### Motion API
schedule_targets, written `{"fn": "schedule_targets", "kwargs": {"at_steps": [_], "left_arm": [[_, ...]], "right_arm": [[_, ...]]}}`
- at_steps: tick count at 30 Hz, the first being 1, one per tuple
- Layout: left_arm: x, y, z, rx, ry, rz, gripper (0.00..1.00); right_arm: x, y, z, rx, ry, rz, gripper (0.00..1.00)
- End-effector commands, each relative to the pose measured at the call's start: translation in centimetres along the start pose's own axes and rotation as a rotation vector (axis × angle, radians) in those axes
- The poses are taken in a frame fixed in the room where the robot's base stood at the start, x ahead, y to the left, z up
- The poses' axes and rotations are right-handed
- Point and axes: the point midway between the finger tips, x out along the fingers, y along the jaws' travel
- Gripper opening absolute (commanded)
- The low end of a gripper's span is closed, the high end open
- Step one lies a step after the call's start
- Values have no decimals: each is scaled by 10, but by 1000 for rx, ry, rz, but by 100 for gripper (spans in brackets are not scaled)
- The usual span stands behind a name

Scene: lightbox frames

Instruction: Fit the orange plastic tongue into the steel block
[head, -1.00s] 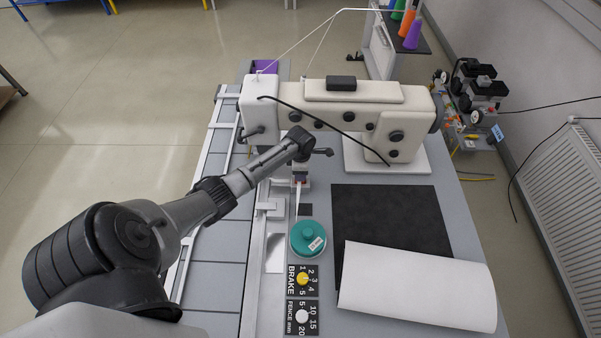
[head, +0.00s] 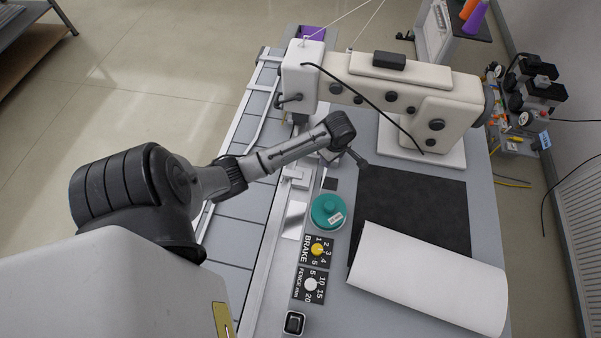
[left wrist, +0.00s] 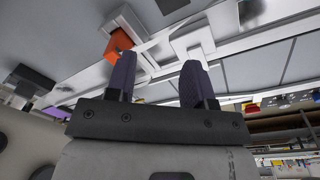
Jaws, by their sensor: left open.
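The orange tongue (left wrist: 118,43) shows in the left wrist view, beside the tip of the left-hand finger. It lies against a pale metal piece (left wrist: 126,22), which may be the steel block. I cannot tell whether the two are joined or only overlap. My left gripper (left wrist: 158,70) is open, with two dark purple-grey fingers and nothing visible between them. In the head view my left arm reaches over the table edge near the sewing machine. The arm hides the fingers there, and I cannot make out the tongue. My right gripper is not in view.
The white sewing machine (head: 388,75) stands just beyond my arm. A teal round container (head: 328,212), the brake dial panel (head: 318,250) and the fence dial panel (head: 311,285) line the table's left side. A black sheet (head: 420,205) and white roll (head: 430,280) cover the right.

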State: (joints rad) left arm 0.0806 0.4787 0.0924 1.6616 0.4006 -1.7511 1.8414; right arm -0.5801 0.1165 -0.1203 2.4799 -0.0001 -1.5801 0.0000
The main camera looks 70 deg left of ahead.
Motion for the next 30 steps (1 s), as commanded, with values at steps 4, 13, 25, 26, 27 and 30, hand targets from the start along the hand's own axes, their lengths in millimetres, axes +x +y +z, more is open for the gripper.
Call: {"fn": "schedule_targets", "kwargs": {"at_steps": [4,13,25,26,27,30], "left_arm": [[16,-68,52,527,8,46,48],[-8,-189,125,1450,36,194,48],[-58,-257,152,2001,131,331,48],[-60,-259,152,2014,135,334,48],[-61,-260,152,2026,139,337,48],[-62,-261,153,2039,142,340,48]], "right_arm": [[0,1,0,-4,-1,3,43],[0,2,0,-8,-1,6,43],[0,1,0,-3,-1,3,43],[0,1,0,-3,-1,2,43],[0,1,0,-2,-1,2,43],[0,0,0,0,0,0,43]]}}
